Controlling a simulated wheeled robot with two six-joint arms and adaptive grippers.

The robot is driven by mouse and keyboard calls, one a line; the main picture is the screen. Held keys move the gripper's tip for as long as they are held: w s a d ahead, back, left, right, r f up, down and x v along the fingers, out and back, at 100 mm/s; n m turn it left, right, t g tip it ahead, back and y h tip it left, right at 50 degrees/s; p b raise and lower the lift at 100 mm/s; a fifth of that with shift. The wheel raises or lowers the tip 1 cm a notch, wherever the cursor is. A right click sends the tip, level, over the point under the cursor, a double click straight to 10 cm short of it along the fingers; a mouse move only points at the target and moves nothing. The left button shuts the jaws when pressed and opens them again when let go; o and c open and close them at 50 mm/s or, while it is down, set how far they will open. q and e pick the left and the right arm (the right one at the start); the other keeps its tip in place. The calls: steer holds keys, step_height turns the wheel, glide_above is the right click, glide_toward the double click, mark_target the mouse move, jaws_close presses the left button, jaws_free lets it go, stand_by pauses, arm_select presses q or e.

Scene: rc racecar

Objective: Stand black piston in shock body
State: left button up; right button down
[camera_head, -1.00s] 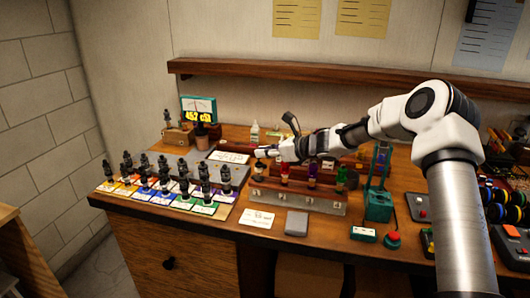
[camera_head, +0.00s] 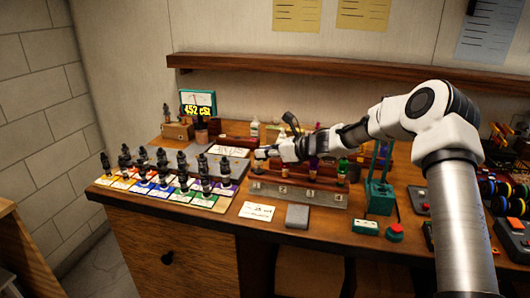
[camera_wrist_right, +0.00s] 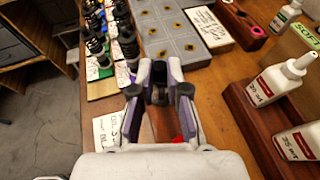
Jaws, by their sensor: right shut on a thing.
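My right gripper (camera_head: 262,153) reaches left over the wooden stand (camera_head: 328,199). In the wrist view my right gripper (camera_wrist_right: 159,92) is shut on a small dark piece, which looks like the black piston (camera_wrist_right: 158,98). Its lower end is hidden, so I cannot tell whether it touches a shock body. Shock bodies stand in the wooden stand, one with a purple top (camera_head: 313,163) and one with a green top (camera_head: 343,165). My left gripper is not in view.
Several black shock parts (camera_head: 205,175) stand on coloured cards at the left. White bottles (camera_wrist_right: 281,80) stand in a wooden rack at right. A grey block (camera_head: 297,216) and a teal press (camera_head: 380,195) are near the stand.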

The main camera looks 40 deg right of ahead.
steer(key=shift+f, duration=0.1)
steer(key=c, duration=1.1)
jaws_free()
steer(key=v, duration=0.7)
steer(key=shift+s, duration=0.2)
steer(key=shift+d, duration=0.1)
